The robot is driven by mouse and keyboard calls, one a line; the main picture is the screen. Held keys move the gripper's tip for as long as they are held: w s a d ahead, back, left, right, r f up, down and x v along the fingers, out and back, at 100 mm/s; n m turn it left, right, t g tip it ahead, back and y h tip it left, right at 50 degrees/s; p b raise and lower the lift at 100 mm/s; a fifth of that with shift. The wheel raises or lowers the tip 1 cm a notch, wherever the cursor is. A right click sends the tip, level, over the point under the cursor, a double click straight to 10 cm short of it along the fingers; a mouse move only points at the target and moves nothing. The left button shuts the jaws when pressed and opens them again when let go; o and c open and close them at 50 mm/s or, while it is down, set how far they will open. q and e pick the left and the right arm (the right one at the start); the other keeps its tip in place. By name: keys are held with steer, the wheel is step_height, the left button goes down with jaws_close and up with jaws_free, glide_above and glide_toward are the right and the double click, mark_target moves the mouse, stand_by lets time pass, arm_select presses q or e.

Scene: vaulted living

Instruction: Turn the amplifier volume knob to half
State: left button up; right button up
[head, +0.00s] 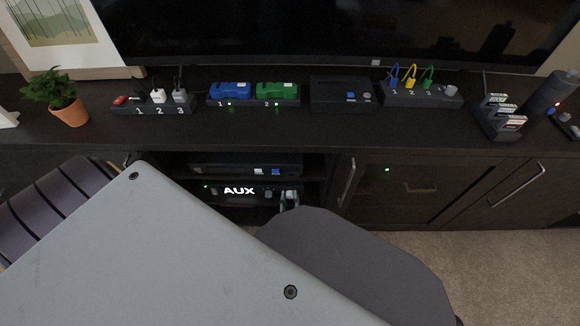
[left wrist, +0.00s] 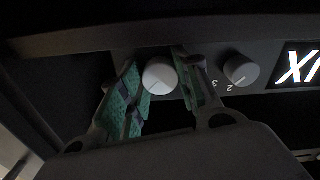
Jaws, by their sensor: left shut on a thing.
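The amplifier (head: 222,197) is a black unit on the shelf inside the media cabinet, with a lit "AUX" display. In the left wrist view its front appears upside down. A round light-grey knob (left wrist: 160,76) sits between the fingers of my left gripper (left wrist: 158,84). The gripper is shut on this knob, with green finger pads at both sides. A faint mark shows on the knob's lower left. A smaller grey knob (left wrist: 241,70) with digits around it lies just right of the fingers. In the head view my left gripper (head: 289,199) is small at the amplifier's right end; the held knob is hidden there.
Another black device (head: 232,170) sits on the shelf above the amplifier. A cabinet door (head: 405,190) with a handle closes the bay to the right. The cabinet top (head: 210,131) holds a potted plant (head: 65,103), plug strips and small devices. My arm covers the lower left.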

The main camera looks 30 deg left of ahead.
arm_select(q)
steer(key=shift+d, duration=0.1)
stand_by(0.5)
steer(key=o, duration=1)
steer(key=shift+o, duration=0.2)
steer(key=shift+n, duration=0.3)
steer(key=shift+r, duration=0.25)
step_height(320, 180, up, 10)
steer(key=shift+f, duration=0.25)
